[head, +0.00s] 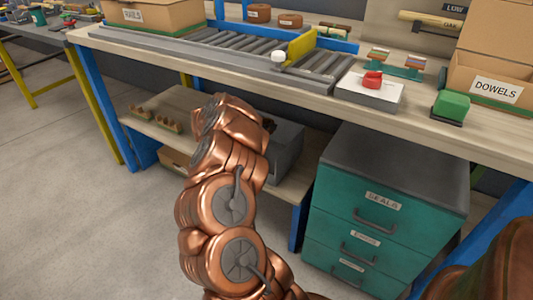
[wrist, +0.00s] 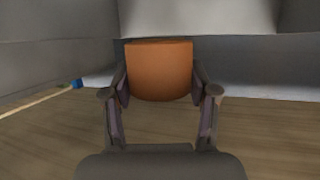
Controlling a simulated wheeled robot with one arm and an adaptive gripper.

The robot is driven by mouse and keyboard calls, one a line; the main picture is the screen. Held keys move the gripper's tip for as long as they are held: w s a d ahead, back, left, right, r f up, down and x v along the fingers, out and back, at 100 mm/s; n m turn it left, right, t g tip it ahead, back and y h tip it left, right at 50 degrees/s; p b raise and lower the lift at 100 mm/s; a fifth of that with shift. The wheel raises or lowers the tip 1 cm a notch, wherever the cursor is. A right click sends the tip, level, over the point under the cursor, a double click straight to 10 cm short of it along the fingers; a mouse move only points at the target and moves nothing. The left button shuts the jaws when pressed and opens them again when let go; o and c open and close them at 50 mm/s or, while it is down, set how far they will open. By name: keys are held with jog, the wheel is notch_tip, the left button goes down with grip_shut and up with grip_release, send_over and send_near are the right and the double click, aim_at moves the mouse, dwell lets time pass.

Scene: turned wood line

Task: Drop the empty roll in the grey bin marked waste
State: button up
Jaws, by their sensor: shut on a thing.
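My gripper (wrist: 159,88) is shut on an orange-brown cylinder (wrist: 158,68), which looks like the empty roll, with one finger on each side of it. The cylinder is held over a wooden surface in the wrist view. In the head view my copper arm reaches to the lower shelf and hides the gripper and the roll. A grey bin (head: 288,146) stands on that shelf, partly hidden behind my arm. No marking on it can be read. Grey surfaces lie behind the roll in the wrist view; I cannot tell whether they belong to the bin.
The workbench top (head: 225,65) is above the lower shelf (head: 183,132). Small wooden pieces (head: 158,120) stand on the shelf's left. A teal drawer cabinet (head: 360,235) stands to the right. A blue bench leg (head: 88,85) is at the left. The floor in front is clear.

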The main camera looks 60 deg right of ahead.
notch_tip(320, 180, down, 2)
jog(key=shift+f+b, duration=0.1)
jog(key=shift+b, duration=0.8)
jog(key=o, duration=1)
jog(key=v, duration=1.2)
jog(key=shift+a, duration=0.1)
